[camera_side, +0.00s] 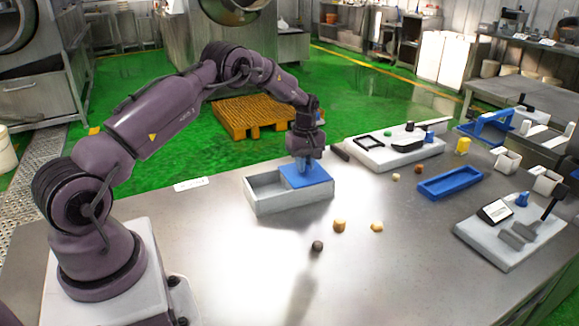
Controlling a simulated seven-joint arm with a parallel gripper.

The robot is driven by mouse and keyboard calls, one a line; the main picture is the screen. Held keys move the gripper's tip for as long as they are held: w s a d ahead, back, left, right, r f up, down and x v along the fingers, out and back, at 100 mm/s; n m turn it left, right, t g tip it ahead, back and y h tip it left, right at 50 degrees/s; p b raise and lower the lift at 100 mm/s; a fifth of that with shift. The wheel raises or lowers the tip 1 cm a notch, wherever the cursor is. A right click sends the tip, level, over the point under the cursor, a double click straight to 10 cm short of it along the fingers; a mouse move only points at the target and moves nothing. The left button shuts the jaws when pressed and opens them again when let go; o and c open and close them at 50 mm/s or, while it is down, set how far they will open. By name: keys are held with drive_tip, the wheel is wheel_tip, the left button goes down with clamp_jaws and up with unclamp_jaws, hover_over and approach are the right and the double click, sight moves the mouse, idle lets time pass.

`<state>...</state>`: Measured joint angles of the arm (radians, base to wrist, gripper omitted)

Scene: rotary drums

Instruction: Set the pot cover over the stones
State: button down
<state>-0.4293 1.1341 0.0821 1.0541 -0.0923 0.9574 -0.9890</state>
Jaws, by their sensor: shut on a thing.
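My gripper (302,163) is shut on a blue part at the top of a blue slab (314,178). The slab lies over the right part of a grey open box (290,207); the left part of the box is uncovered. The fingertips are small and partly hidden. Several small stone-like lumps lie on the table: a dark one (317,246), a tan one (339,226) and a yellowish one (376,227) in front of the box, with smaller ones farther back. I cannot make out a round pot cover.
A white board (375,157) with black and green parts stands behind right. A blue tray (450,186) lies to the right, with a white switch board (490,247) near the right edge. A blue frame (484,130) stands farther back. The front middle of the table is clear.

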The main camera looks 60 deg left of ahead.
drive_tip(key=shift+w, duration=0.55)
drive_tip(key=c, duration=1.1)
unclamp_jaws()
drive_tip(key=shift+r, duration=0.1)
wheel_tip(320, 180, up, 13)
drive_tip(key=shift+f, duration=0.1)
